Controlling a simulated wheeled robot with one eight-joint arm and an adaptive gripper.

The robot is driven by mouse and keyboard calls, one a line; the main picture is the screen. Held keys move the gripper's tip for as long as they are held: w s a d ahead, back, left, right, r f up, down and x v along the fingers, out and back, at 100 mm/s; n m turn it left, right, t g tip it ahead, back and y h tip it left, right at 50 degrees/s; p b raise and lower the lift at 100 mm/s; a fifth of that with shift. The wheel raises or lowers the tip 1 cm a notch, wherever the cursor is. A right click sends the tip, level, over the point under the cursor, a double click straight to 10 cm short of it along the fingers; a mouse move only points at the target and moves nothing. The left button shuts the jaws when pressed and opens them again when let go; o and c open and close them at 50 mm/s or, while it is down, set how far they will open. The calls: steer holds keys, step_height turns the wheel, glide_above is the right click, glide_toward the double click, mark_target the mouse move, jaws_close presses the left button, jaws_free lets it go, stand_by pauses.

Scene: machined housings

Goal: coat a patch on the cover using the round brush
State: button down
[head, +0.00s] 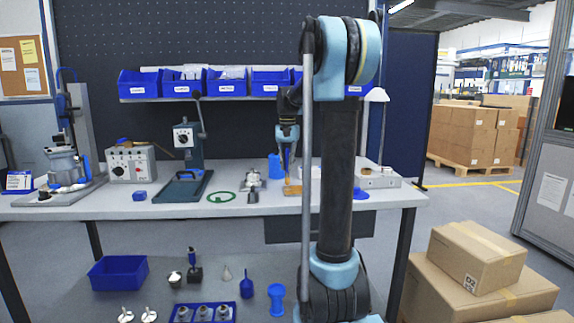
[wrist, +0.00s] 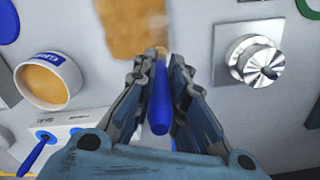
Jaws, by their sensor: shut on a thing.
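My gripper (wrist: 158,75) is shut on the blue handle of the round brush (wrist: 159,108), which points down. In the head view my gripper (head: 287,138) hangs over the bench with the brush below it. The brush tip is at the lower right edge of a flat tan area (wrist: 135,25) with uneven edges; I cannot tell whether it touches. The tan area also shows in the head view (head: 292,190). I cannot tell whether it is the cover or a coating. A white tub (wrist: 48,80) of tan paste stands at left in the wrist view.
A silver round fitting (wrist: 256,62) stands right of the brush in the wrist view. A white block (wrist: 75,128) with holes and a blue-handled tool is at lower left. A green ring (head: 221,197) lies on the bench. Blue bins (head: 182,82) hang behind.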

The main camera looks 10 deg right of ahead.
steer(key=shift+f, duration=0.45)
steer(key=shift+s+a+r, duration=0.1)
steer(key=shift+s+r, duration=0.05)
steer(key=shift+s, duration=1.35)
steer(key=shift+s+a, duration=0.1)
steer(key=shift+s, duration=1.4)
steer(key=shift+w, duration=0.1)
steer(key=shift+w+d, duration=0.2)
steer(key=shift+w, duration=2.75)
steer(key=shift+s+a, duration=0.2)
steer(key=shift+s, duration=2.85)
